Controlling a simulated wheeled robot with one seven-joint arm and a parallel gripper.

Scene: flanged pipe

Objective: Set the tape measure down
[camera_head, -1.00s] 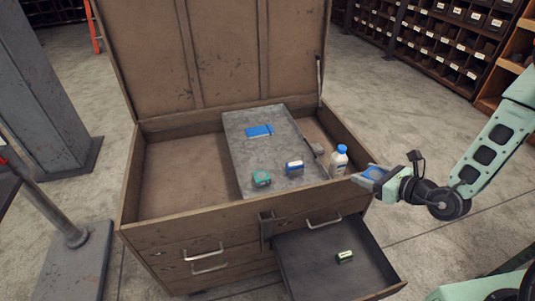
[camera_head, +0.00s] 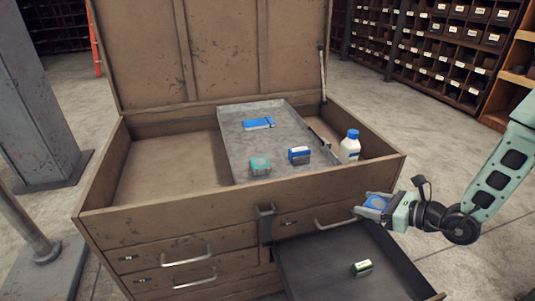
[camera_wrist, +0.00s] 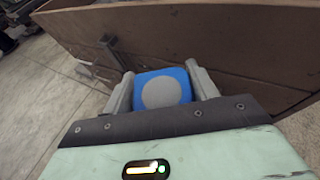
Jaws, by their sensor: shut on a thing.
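My gripper (camera_head: 368,206) is shut on the tape measure (camera_head: 376,201), a blue block with a round grey face. In the wrist view the tape measure (camera_wrist: 163,92) sits between both fingers, with the chest's wooden wall just beyond. In the head view my gripper holds it in the air in front of the chest's right front corner, near the open drawer (camera_head: 325,262). A small green-and-white item (camera_head: 362,267) lies in that drawer. The grey tray (camera_head: 240,150) in the chest holds a teal item (camera_head: 260,166), a blue-and-grey item (camera_head: 299,155) and a flat blue item (camera_head: 258,123).
The wooden chest (camera_head: 190,222) stands with its lid raised. A white bottle with a blue cap (camera_head: 349,147) stands right of the tray. The chest's left compartment (camera_head: 165,170) is bare. A grey post (camera_head: 40,90) is at left; shelves (camera_head: 440,45) stand behind right.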

